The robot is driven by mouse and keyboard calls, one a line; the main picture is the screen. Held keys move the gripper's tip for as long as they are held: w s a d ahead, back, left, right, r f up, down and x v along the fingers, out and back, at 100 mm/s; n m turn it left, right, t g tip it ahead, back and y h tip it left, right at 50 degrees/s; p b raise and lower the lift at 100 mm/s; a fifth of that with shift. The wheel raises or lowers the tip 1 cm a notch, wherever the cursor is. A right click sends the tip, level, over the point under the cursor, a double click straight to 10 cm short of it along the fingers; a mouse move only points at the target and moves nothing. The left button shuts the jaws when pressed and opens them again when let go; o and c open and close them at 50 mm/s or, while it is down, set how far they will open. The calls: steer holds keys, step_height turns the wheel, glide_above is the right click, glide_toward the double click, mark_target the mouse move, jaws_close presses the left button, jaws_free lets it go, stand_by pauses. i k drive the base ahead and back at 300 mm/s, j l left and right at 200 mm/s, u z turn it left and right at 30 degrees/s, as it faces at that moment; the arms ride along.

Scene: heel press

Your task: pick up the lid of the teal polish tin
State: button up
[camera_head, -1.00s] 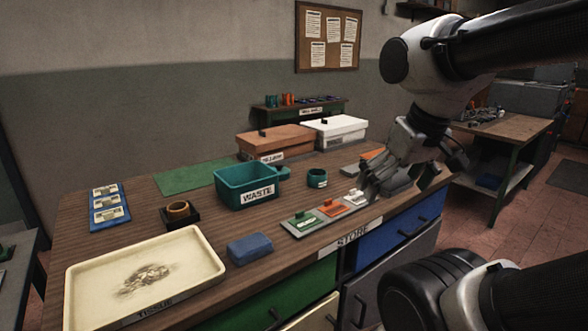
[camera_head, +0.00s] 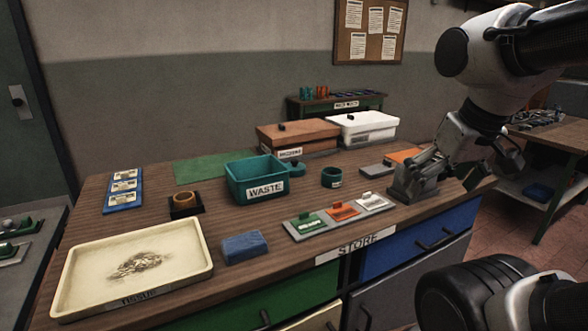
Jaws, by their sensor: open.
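The teal polish tin (camera_head: 331,177) stands open-topped on the bench, right of the teal waste bin. A small teal lid with a knob (camera_head: 296,168) lies apart from the tin, close to the bin's right side and partly hidden by it. My gripper (camera_head: 446,170) is open and empty at the right of the bench, above and beside a grey metal block (camera_head: 414,186). It is well to the right of the lid and the tin.
The waste bin (camera_head: 248,194) stands left of the lid. Brown (camera_head: 298,137) and white (camera_head: 368,130) boxes stand behind. Green, orange and white labelled pieces lie on a grey strip (camera_head: 327,226) in front. A cream tray (camera_head: 190,282) and blue block (camera_head: 244,247) are front left.

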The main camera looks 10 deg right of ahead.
mark_target(298, 169)
steer(key=i+l+u, duration=0.15)
steer(key=l, duration=0.15)
steer(key=i+l+u, duration=0.1)
steer(key=l, duration=0.2)
steer(key=i+l+u, duration=0.15)
steer(key=l, duration=0.15)
steer(key=l+u, duration=0.1)
steer(key=l, duration=0.25)
steer(key=i, duration=0.05)
